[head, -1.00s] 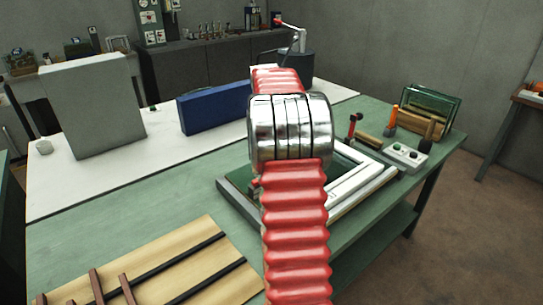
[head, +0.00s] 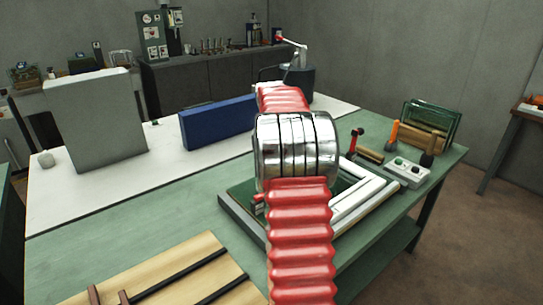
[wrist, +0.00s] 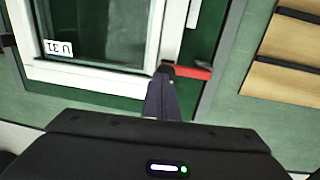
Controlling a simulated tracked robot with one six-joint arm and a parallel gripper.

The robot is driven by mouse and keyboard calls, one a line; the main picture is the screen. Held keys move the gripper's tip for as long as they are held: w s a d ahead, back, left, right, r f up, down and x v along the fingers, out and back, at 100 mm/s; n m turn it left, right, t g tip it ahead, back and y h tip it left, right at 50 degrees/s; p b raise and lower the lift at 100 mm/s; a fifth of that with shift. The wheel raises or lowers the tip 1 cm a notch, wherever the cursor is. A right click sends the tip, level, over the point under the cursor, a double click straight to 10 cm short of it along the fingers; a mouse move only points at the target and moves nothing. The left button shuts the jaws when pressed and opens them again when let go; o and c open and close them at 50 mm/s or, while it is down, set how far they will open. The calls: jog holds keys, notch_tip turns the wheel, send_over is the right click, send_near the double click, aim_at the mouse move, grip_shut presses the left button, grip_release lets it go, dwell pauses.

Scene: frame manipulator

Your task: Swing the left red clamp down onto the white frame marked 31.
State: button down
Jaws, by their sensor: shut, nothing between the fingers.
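The white frame (head: 362,200) lies on a dark green-edged base on the bench, partly hidden behind my arm. In the wrist view the white frame (wrist: 95,75) fills the upper left, with a label reading 31 upside down behind its glass. A red clamp (wrist: 192,72) lies beside the frame's lower right corner there, its arm pointing right over the green base. A small red part (head: 258,197) also shows left of my arm in the head view. My gripper (wrist: 165,70) is shut and empty, its tips at the left end of the red clamp; contact is unclear.
A wooden board with dark strips (head: 170,275) lies at front left. A blue case (head: 217,122) and a grey box (head: 95,120) stand behind. A control box (head: 407,173) and several tools are right of the frame. The green bench (head: 150,205) is clear at left.

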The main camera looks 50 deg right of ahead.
notch_tip(320, 180, up, 14)
jog(key=shift+d+f, duration=0.25)
jog(key=shift+d, duration=0.1)
jog(key=shift+w+d, duration=0.1)
dwell(0.8)
notch_tip(320, 180, down, 6)
jog(key=a+m, duration=0.1)
jog(key=m, duration=0.1)
jog(key=s+a+f+t, duration=0.1)
jog(key=a, duration=1.3)
jog(key=s+a+n+t, duration=0.1)
jog(key=s+a, duration=0.4)
jog(key=a, duration=0.5)
jog(key=s+a+f+n+t, duration=0.1)
jog(key=s+a+t, duration=0.1)
jog(key=s+a, duration=0.4)
jog(key=s+a+f+n+t+y, duration=0.1)
jog(key=s+a, duration=0.5)
jog(key=a, duration=0.9)
jog(key=shift+s+n+t, duration=0.2)
jog(key=shift+n+t, duration=0.2)
